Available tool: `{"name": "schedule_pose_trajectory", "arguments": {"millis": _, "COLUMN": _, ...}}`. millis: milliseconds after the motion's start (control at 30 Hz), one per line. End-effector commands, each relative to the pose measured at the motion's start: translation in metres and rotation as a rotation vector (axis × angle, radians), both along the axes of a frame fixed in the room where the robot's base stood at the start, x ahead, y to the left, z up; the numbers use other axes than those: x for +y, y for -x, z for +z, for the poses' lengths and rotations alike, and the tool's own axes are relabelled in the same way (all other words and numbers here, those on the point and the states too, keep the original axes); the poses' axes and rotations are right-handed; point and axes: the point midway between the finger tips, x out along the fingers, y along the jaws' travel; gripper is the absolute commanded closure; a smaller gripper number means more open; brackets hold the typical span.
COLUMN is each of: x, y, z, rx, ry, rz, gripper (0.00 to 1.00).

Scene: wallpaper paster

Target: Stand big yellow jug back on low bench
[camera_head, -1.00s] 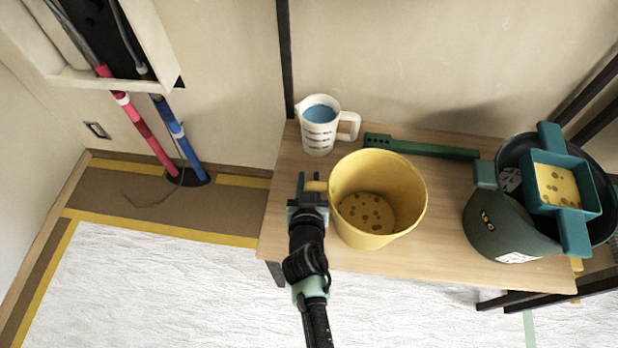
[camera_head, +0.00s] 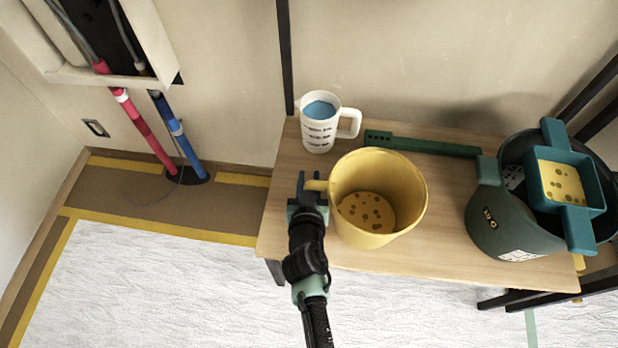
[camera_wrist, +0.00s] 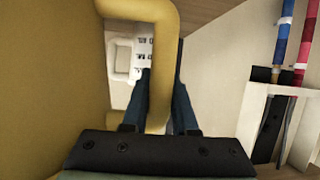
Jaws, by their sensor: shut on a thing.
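The big yellow jug (camera_head: 377,198) is upright at the low bench (camera_head: 300,240), with its open top facing up and a spotted yellow bottom inside. From above I cannot tell whether its base touches the bench top. My gripper (camera_head: 309,186) is at the jug's left side, shut on its handle. In the wrist view the yellow handle (camera_wrist: 158,118) passes between the two dark fingers (camera_wrist: 161,98), and the jug's wall (camera_wrist: 50,90) fills the left side.
A white measuring jug (camera_head: 318,136) with blue inside stands behind, at the bench's back left. A green bar (camera_head: 425,144) lies along the back. A dark green bucket (camera_head: 505,225) with a teal tray (camera_head: 590,200) stands to the right. Some bench top is bare between the yellow jug and bucket.

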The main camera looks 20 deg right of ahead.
Motion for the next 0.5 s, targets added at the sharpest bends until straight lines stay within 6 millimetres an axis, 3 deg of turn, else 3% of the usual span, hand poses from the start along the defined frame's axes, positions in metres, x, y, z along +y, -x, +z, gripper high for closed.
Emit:
{"name": "schedule_pose_trajectory", "arguments": {"millis": 100, "x": -0.0001, "y": -0.0003, "z": -0.0024, "rx": -0.001, "ry": 0.003, "rz": 0.001, "gripper": 1.0}}
{"name": "schedule_pose_trajectory", "arguments": {"millis": 133, "x": -0.0001, "y": -0.0003, "z": -0.0021, "rx": -0.001, "ry": 0.003, "rz": 0.001, "gripper": 0.72}}
{"name": "schedule_pose_trajectory", "arguments": {"millis": 300, "x": -0.0001, "y": -0.0002, "z": -0.0015, "rx": -0.001, "ry": 0.001, "rz": 0.0, "gripper": 0.41}}
{"name": "schedule_pose_trajectory", "arguments": {"millis": 500, "x": -0.0001, "y": -0.0001, "z": -0.0018, "rx": -0.001, "ry": 0.0, "rz": 0.0, "gripper": 0.39}}
